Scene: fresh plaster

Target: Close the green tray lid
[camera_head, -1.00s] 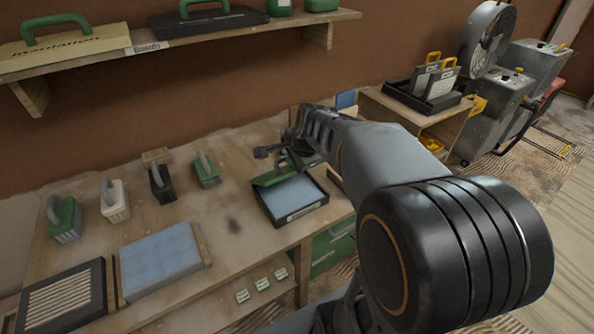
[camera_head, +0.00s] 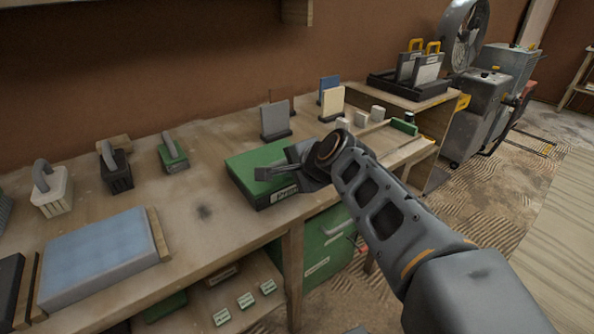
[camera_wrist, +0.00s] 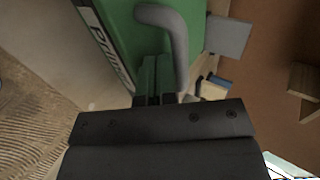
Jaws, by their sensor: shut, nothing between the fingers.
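The green tray lid (camera_head: 248,158) lies flat over its dark tray (camera_head: 262,202), near the bench's front edge, and hides the inside. Its grey handle (camera_wrist: 172,35) shows in the wrist view, beside the fingers. A printed label (camera_head: 286,193) is on the tray's front. My gripper (camera_head: 264,172) is shut and empty, low over the lid at its right half. In the wrist view my shut fingertips (camera_wrist: 153,95) point at the green lid (camera_wrist: 120,30). I cannot tell whether they touch it.
A blue pad (camera_head: 100,255) and several handled tools, such as the green one (camera_head: 173,153), stand to the left on the bench (camera_head: 215,225). Upright boards (camera_head: 276,120) stand behind the tray. A rack (camera_head: 405,88) is at the back right. The bench between pad and tray is clear.

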